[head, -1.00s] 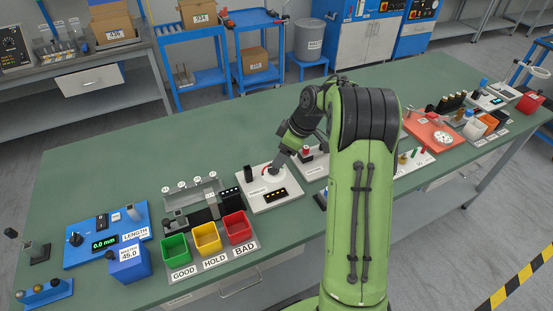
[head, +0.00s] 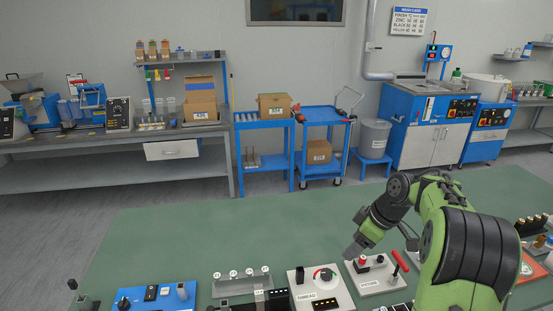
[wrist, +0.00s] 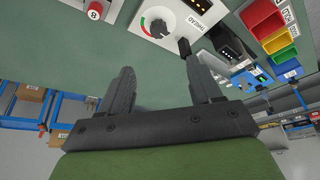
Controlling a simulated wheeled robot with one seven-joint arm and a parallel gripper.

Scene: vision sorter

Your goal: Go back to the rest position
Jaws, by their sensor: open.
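My green arm (head: 465,250) rises at the right of the head view, bent over the bench, with its dark wrist pointing down and to the left. My gripper is near the white fixture unit (head: 375,278) in the head view, where its fingers are hard to make out. In the wrist view my gripper (wrist: 163,88) shows two dark fingers spread apart, with nothing between them but green bench top. The white thread gauge (wrist: 168,22) with its round dial lies beyond the fingers and also shows in the head view (head: 308,297).
The green bench top (head: 160,235) is clear toward the back left. A numbered rack (head: 242,284) and a blue length gauge (head: 150,297) stand along the front. Coloured bins (wrist: 270,30) show in the wrist view. Blue carts (head: 262,122) stand behind the bench.

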